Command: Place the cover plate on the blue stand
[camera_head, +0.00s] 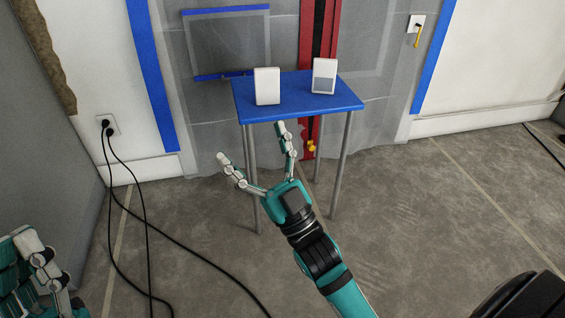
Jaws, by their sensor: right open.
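The blue stand (300,103) is a small table with a blue top and thin grey legs, in the upper middle. A plain white upright plate-like piece (267,86) is on its left part. A white piece with a grey lower panel (324,75) is on its right part. I cannot tell for sure which one is the cover plate. My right gripper (253,143) is open and empty, with its fingers spread just in front of the stand's front edge in the picture. My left gripper (45,272) is at the lower left, partly cut off by the frame.
Translucent plastic sheeting with blue tape hangs behind the stand, with a red vertical zipper strip (318,30). Black cables run from a wall outlet (107,124) across the floor at left.

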